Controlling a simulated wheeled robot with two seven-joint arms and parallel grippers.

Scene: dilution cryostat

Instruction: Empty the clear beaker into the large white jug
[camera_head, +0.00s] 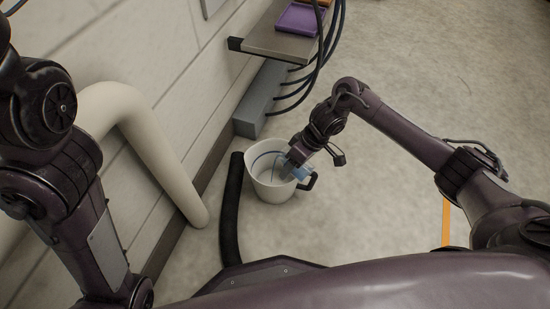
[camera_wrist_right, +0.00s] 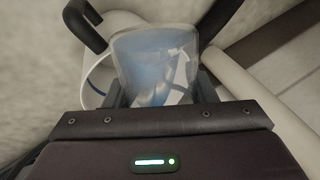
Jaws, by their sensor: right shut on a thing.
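The large white jug (camera_head: 268,185) stands on the floor in the head view, with a black handle at its right and a blue line inside its rim. My right gripper (camera_head: 288,168) is over the jug's right rim, shut on the clear beaker (camera_wrist_right: 152,62). In the right wrist view the beaker is between the two fingers, with light blue showing in or through it; I cannot tell how much liquid it holds. The beaker looks tilted over the jug, whose white rim (camera_wrist_right: 92,78) shows behind it. My left arm shows at the left of the head view, but its gripper is out of frame.
A thick cream pipe (camera_head: 160,150) runs down the wall to the left. A black hose (camera_head: 232,210) lies just left of the jug. A grey box (camera_head: 262,100) with dark cables and a shelf with a purple tray (camera_head: 300,20) stand behind.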

